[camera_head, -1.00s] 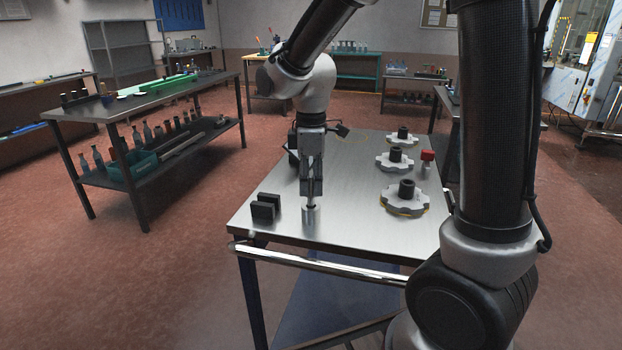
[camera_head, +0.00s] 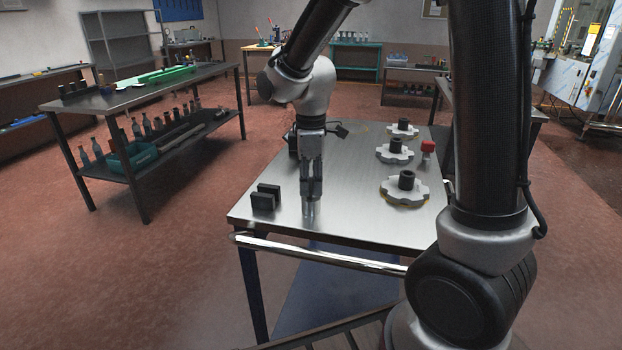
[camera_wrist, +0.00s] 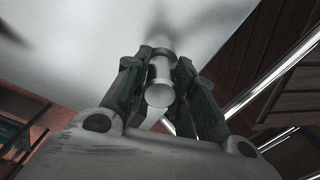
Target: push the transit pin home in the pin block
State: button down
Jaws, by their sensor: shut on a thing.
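My gripper (camera_head: 311,198) points straight down at the near left of the steel table, shut on the transit pin. In the wrist view the pin (camera_wrist: 159,94) is a pale metal cylinder between the fingers, its round end facing the camera.
A black two-plate piece (camera_head: 264,200) stands close left of my gripper. Several pale lobed wheels with black hubs (camera_head: 404,190) and a red-topped piece (camera_head: 428,147) stand on the right. A bright rail (camera_head: 320,257) runs along the table's (camera_head: 350,180) front edge.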

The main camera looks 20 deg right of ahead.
jog(key=shift+f, duration=0.35)
jog(key=c, duration=0.6)
grip_release()
jog(key=shift+r, duration=4.05)
